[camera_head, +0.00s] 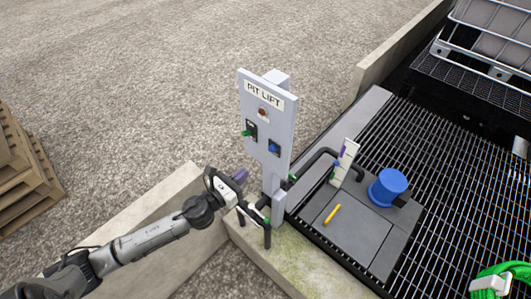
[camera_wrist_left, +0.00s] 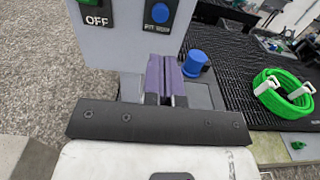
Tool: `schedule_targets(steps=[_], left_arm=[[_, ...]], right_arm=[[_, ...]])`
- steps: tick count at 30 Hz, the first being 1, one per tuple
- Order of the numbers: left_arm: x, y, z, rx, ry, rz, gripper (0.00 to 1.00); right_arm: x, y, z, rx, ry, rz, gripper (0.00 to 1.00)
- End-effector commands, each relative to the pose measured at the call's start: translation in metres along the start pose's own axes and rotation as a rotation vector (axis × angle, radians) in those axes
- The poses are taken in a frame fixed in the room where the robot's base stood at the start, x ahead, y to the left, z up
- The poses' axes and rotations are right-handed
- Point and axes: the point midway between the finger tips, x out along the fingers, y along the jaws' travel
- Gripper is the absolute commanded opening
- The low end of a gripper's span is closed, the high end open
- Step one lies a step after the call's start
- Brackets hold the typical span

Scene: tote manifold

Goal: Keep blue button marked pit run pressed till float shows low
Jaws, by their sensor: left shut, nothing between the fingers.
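A grey post panel headed PIT LIFT (camera_head: 264,93) carries the round blue button (camera_head: 274,146) on a dark plate at its lower right. In the left wrist view the blue button (camera_wrist_left: 160,13) has a label under it that seems to read PIT RUN. My left gripper (camera_head: 239,175) is shut and empty, its purple fingertips below and to the left of the button and apart from it. The shut fingers (camera_wrist_left: 166,77) show below the button in the wrist view. A white upright gauge (camera_head: 345,162) with a purple mark stands right of the post; its reading is too small to tell. My right gripper is out of view.
Black pipes (camera_head: 310,165), a blue pump (camera_head: 388,187) and a yellow stick (camera_head: 332,214) lie right of the post. A concrete kerb (camera_head: 160,210) runs below my arm.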

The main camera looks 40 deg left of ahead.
Motion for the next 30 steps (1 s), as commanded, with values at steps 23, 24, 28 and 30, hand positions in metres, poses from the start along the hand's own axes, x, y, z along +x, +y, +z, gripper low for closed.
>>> schedule_targets(steps=[23,24,28,30], left_arm=[[0.105,0.000,0.001,0.000,0.000,0.000,0.00],[0.106,0.000,0.001,0.000,0.000,-0.001,0.00],[0.107,0.000,0.000,0.000,0.000,-0.001,0.00],[0.107,0.000,0.000,0.000,0.001,-0.001,0.00]], right_arm=[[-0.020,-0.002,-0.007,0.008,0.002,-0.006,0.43],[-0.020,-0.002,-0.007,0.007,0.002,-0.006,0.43],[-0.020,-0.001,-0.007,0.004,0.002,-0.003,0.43],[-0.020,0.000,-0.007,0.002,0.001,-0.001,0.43]])
